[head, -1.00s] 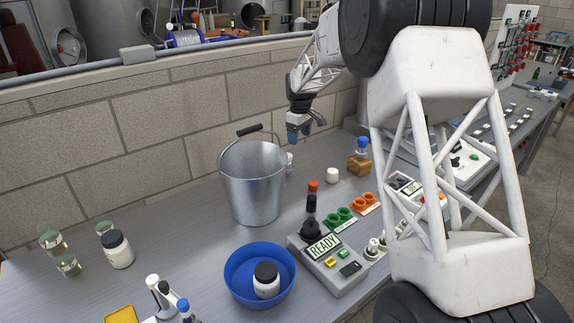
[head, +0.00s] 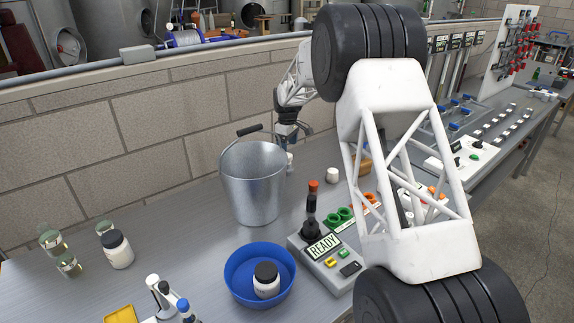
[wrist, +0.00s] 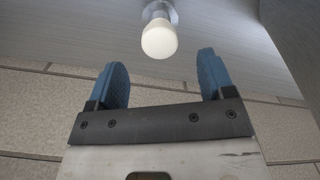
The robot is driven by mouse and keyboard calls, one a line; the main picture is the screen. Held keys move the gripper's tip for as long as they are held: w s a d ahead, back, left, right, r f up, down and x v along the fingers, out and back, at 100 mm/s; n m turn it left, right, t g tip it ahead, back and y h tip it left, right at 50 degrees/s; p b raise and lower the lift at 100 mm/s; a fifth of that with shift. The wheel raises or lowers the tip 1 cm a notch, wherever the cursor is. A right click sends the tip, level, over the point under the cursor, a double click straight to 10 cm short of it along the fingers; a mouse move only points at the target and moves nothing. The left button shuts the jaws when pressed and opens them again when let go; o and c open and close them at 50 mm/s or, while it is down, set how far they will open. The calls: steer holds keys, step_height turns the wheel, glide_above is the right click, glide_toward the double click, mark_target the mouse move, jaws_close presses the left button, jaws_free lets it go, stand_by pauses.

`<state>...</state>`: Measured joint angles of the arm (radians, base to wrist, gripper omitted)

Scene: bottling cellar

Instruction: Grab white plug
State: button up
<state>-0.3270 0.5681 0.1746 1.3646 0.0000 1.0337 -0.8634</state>
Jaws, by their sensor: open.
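A white rounded plug (wrist: 159,39) with a metallic part behind it shows at the top middle of the wrist view. It lies beyond my open fingers, roughly in line with the gap between them. In the head view a small pale piece (head: 290,161) at the bucket's right side looks like the same plug, partly hidden. My gripper (head: 290,132) is just above it there, near the wall. Its two blue fingers (wrist: 162,82) are apart with nothing between them. A separate short white cylinder (head: 332,175) stands on the bench to the right.
A metal bucket (head: 252,185) stands close to the left of the pale piece. In front are a blue bowl (head: 233,287) with a jar and a READY control box (head: 327,270) with a dark lever. The brick wall (head: 150,140) runs close behind.

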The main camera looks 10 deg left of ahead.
steer(key=shift+f, duration=0.95)
steer(key=shift+f, duration=2.6)
steer(key=c, duration=1)
steer(key=shift+c, duration=0.2)
steer(key=shift+r, duration=5.05)
